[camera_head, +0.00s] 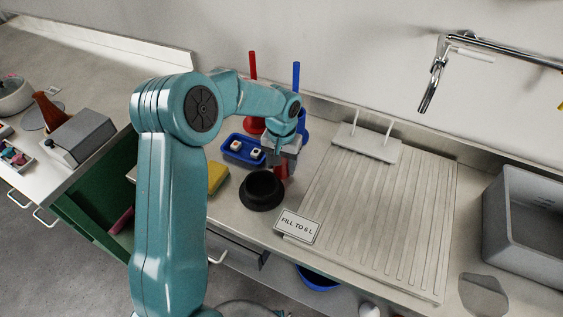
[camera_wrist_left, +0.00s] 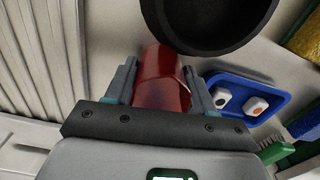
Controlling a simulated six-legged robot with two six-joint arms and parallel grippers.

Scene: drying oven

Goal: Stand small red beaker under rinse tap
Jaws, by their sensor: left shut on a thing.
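A small red beaker (camera_wrist_left: 162,80) is between the fingers of my left gripper (camera_wrist_left: 160,88) in the left wrist view, and the fingers are shut on it. In the head view the beaker (camera_head: 281,172) shows below my left gripper (camera_head: 281,160), beside a black bowl and left of the ribbed draining board. I cannot tell whether its base touches the counter. The rinse tap (camera_head: 432,88) hangs from the wall at the upper right, well to the right of the beaker. My right gripper does not show.
The black bowl (camera_head: 262,186) is close to the beaker. A blue tray (camera_head: 241,151) with small blocks stands at left. The draining board (camera_head: 375,220) is bare, with a white two-prong rack (camera_head: 368,143) behind and a sign (camera_head: 297,226) at its front corner. A grey basin (camera_head: 525,220) is at right.

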